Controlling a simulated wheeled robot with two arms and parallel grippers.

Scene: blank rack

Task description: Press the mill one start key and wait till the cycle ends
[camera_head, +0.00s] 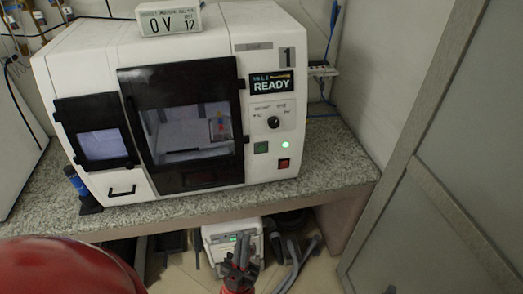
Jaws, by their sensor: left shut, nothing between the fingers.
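Mill one (212,112) is a white machine on a speckled counter, marked with a large "1". Its display (271,83) reads READY. Under the display are a dark knob (274,122), a green key (261,148), a lit green lamp (285,144) and a red key (284,163). I cannot read which key is start. The mill's dark-framed door (184,124) looks closed. My left gripper (241,242) is shut and empty, low in front of the counter, below and apart from the keys. My right gripper is not in view.
The speckled counter (335,160) has free room right of the mill. A small display box (170,20) sits on top of the mill. A blue-topped cylinder (76,182) stands at its left. A white unit (222,240) and hoses are under the counter. A grey door (440,180) is at right.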

